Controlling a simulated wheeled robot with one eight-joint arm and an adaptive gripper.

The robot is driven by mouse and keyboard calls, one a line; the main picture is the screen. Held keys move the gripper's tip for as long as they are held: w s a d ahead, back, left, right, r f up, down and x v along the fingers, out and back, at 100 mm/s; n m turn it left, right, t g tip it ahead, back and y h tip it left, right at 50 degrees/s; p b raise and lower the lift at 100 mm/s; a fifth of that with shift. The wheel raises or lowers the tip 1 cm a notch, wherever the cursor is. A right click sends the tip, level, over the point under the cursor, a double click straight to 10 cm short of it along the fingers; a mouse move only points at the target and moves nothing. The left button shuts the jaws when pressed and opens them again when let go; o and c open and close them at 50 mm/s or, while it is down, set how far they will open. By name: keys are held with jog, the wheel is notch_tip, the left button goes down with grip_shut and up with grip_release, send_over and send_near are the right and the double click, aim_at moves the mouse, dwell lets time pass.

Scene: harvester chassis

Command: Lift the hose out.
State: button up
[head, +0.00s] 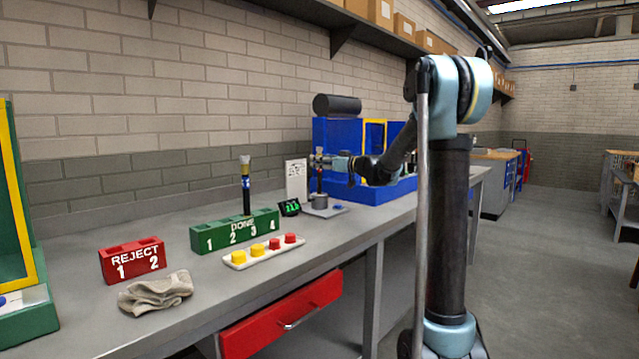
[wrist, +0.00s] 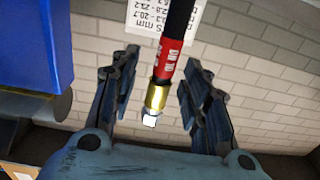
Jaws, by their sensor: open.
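A black hose with a red band and a brass end fitting (wrist: 171,58) lies between the spread fingers of my gripper (wrist: 161,75) in the wrist view. A gap shows on each side of it. In the head view the hose (head: 319,184) stands upright in a small grey holder (head: 320,201) on the bench, in front of the blue fixture. My gripper (head: 326,162) comes from the right at the height of the hose's upper part. The hose's lower end is hidden in the holder.
A green DONE rack (head: 212,238) holds another upright hose with a blue band (head: 246,184). A small green-lit display (head: 289,208), a white card (head: 296,180) and the blue fixture (head: 385,191) stand close by. A red REJECT rack (head: 132,261), button strip (head: 264,252) and cloth (head: 156,294) are nearer.

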jog(key=shift+w+a, duration=0.25)
jog(key=shift+a, duration=0.1)
grip_shut()
